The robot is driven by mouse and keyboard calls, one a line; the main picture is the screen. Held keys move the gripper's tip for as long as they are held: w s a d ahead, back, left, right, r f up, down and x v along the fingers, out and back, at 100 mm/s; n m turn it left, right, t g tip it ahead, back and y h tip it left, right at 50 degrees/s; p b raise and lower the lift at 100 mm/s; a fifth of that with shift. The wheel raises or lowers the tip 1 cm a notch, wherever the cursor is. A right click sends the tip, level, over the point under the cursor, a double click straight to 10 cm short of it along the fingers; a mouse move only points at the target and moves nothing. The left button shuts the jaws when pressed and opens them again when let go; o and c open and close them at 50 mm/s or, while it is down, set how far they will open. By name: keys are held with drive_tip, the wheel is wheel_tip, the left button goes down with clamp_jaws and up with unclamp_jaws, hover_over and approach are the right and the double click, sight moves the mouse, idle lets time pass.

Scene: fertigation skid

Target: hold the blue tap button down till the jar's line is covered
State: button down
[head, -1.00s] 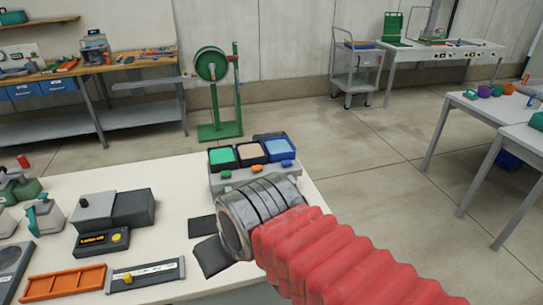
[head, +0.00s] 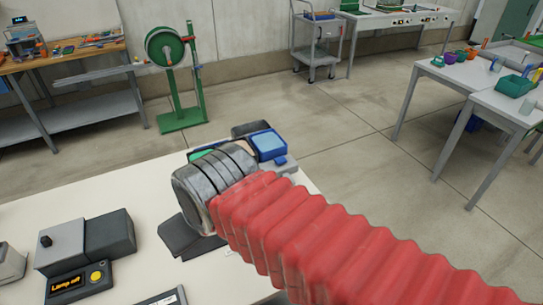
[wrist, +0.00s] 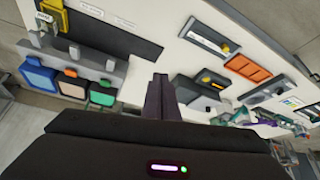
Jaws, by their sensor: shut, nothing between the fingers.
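In the wrist view, a grey tap unit carries three basins in a row. The blue basin (wrist: 40,80) is at the far left, with a small blue button (wrist: 35,62) at its edge, seen small. The blue basin (head: 268,142) also shows in the head view, just beyond my arm, which hides much of the unit. My gripper (wrist: 160,80) is shut and empty, its dark fingers together right of the green basin, apart from the blue button. My fingers are hidden behind my arm in the head view. I cannot make out the jar or its line.
A grey box with a display reading "Lamp off" (head: 68,285) stands on the white table, left of my arm. An orange tray (wrist: 249,67) lies on the table in the wrist view. A green hose reel (head: 165,48) stands on the floor behind.

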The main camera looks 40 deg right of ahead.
drive_tip(key=shift+w, duration=0.1)
idle(0.3)
drive_tip(key=w+d+r+m+y, duration=0.1)
drive_tip(key=w+d+m, duration=0.6)
drive_tip(key=m, duration=0.2)
drive_tip(key=m+t+h, duration=0.2)
drive_tip(key=m+t, duration=0.2)
drive_tip(key=m, duration=1.5)
hover_over(283, 161)
drive_tip(key=f, duration=0.1)
drive_tip(key=shift+f, duration=0.1)
drive_tip(key=shift+f, duration=4.35)
